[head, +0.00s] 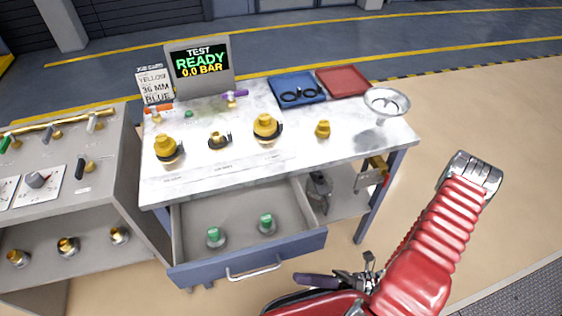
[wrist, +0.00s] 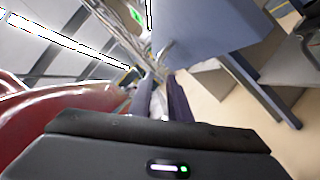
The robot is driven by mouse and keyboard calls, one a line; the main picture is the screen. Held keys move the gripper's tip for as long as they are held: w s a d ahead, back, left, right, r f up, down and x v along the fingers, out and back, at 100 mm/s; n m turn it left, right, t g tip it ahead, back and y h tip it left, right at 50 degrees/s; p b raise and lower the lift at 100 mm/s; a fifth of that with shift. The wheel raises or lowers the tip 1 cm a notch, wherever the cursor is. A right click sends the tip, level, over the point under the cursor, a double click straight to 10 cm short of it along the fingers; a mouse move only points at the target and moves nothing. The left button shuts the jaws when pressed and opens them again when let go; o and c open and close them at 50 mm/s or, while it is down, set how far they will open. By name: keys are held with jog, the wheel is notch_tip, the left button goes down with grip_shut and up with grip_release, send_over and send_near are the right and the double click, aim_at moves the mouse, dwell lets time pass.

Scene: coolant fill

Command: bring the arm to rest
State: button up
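My red arm (head: 420,270) reaches up on the right of the head view and folds back down. My gripper (head: 299,280) is low in front of the open drawer, right of its handle, away from the worktop. Its dark fingers also show in the wrist view (wrist: 160,88), close together with a pale strip between them. I see no object held, but whether the fingers are fully shut is unclear. The far side of the fingers is hidden.
The drawer (head: 250,265) stands open, holding two green-topped fittings. The worktop (head: 210,182) carries yellow-capped fittings, a funnel (head: 386,101), a blue tray (head: 277,91), a red tray (head: 343,81) and a display reading READY (head: 200,64). A grey console (head: 110,165) stands left. Open floor lies right.

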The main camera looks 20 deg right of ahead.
jog(key=shift+r+n, duration=0.1)
jog(key=shift+n, duration=0.2)
jog(key=w+r+n+h, duration=0.2)
jog(key=r+n+h, duration=0.7)
jog(key=r+n, duration=0.7)
jog(key=w+r+n+h, duration=0.3)
jog(key=r+n+h, duration=0.7)
jog(key=r+n, duration=0.6)
notch_tip(320, 180, up, 4)
jog(key=shift+w+d+f+n+h, duration=0.15)
jog(key=shift+w+f+n+h, duration=0.1)
jog(key=shift+n+h, duration=0.05)
dwell(1.4)
